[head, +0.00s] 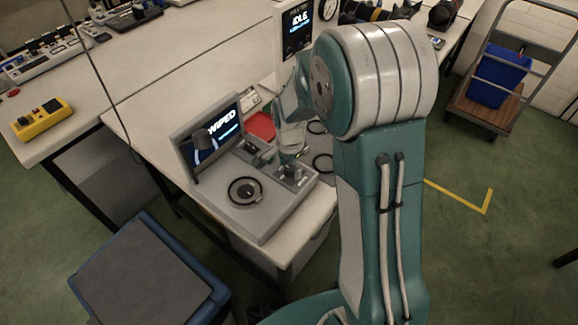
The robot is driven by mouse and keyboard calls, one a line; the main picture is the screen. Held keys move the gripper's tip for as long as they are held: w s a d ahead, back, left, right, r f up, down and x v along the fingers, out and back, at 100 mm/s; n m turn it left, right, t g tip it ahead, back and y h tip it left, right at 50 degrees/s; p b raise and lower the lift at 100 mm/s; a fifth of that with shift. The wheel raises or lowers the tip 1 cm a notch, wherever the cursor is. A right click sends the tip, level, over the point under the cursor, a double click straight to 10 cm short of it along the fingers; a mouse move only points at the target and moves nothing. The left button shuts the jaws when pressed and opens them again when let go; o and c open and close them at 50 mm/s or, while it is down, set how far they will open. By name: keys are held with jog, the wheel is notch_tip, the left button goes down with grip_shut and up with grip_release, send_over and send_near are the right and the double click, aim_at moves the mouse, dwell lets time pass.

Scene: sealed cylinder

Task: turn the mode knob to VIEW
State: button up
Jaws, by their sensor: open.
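My gripper (290,158) hangs over the right part of the console, close above the small control. Its jaws are open but small in view, and I cannot tell whether they touch the control.
A white unit with an "IDLE" screen (297,30) stands behind the console. A red item (262,126) lies near the screen. A yellow control box (42,120) is on the left bench. A blue-edged stool (150,270) stands in front. A cart with a blue bin (499,78) is back right.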

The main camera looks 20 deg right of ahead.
jog(key=shift+d, duration=0.15)
jog(key=c, duration=0.3)
grip_shut()
jog(key=shift+n, duration=0.3)
jog(key=n, duration=0.8)
jog(key=shift+n, duration=0.4)
jog(key=n, duration=0.4)
jog(key=shift+s+a+f+n, duration=0.1)
jog(key=shift+a+n, duration=0.1)
jog(key=shift+n, duration=2)
